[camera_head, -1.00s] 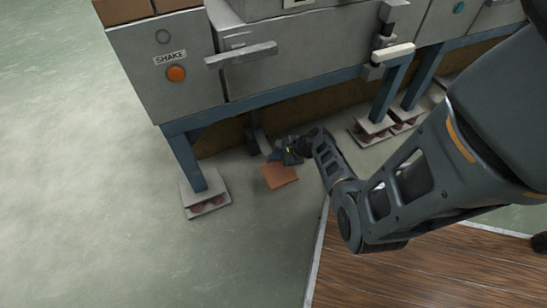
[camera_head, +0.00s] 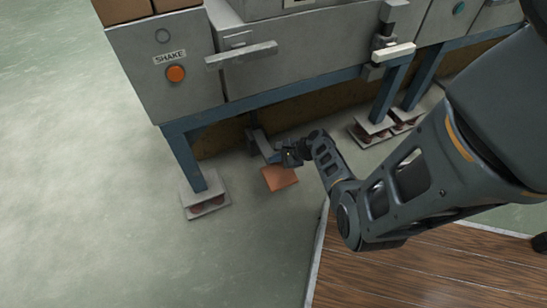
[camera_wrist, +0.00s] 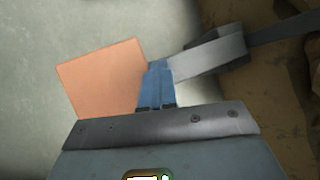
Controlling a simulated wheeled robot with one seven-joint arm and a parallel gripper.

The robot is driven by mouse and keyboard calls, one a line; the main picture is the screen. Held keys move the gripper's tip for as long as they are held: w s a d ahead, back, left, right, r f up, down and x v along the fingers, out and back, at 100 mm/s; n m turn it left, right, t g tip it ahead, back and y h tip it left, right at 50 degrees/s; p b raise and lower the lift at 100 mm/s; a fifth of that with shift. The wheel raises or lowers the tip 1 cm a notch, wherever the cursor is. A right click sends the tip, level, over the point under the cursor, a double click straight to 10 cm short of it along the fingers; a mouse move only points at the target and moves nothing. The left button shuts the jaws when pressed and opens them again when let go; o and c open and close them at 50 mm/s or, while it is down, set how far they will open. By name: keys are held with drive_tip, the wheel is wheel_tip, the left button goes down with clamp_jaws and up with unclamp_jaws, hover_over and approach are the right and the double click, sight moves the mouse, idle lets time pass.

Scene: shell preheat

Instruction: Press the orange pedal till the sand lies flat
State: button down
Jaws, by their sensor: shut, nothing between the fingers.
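The orange pedal (camera_head: 280,178) is a flat square plate low over the floor beneath the machine. In the wrist view the pedal (camera_wrist: 100,82) lies just left of my fingers, with its grey arm (camera_wrist: 212,56) running off to the upper right. My gripper (camera_head: 284,157) is shut and empty at the pedal's rear edge. Its blue fingertips (camera_wrist: 157,80) overlap the pedal's right edge in the wrist view; I cannot tell whether they touch it. No sand shows in any view.
The grey machine (camera_head: 290,70) stands on blue legs (camera_head: 186,160) with pale stacked feet (camera_head: 206,198). Open floor (camera_head: 90,200) lies at left.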

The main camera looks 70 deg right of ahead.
drive_tip(key=shift+s+a+f, duration=0.15)
drive_tip(key=shift+f, duration=0.4)
drive_tip(key=shift+s+a+f, duration=0.1)
drive_tip(key=shift+a+f, duration=0.05)
drive_tip(key=shift+f, duration=0.4)
idle(0.6)
drive_tip(key=shift+r, duration=0.15)
drive_tip(key=shift+w+r+p, duration=0.1)
drive_tip(key=shift+r+p, duration=2.4)
drive_tip(key=shift+w+d+r, duration=0.1)
drive_tip(key=shift+d+r, duration=0.1)
drive_tip(key=shift+r, duration=0.2)
drive_tip(key=shift+r+p, duration=0.1)
drive_tip(key=shift+p, duration=0.2)
drive_tip(key=shift+r, duration=0.15)
drive_tip(key=r+p, duration=0.4)
drive_tip(key=shift+w+d+r+p, duration=0.15)
drive_tip(key=shift+d+r+p, duration=0.05)
drive_tip(key=shift+r+p, duration=0.15)
idle(0.7)
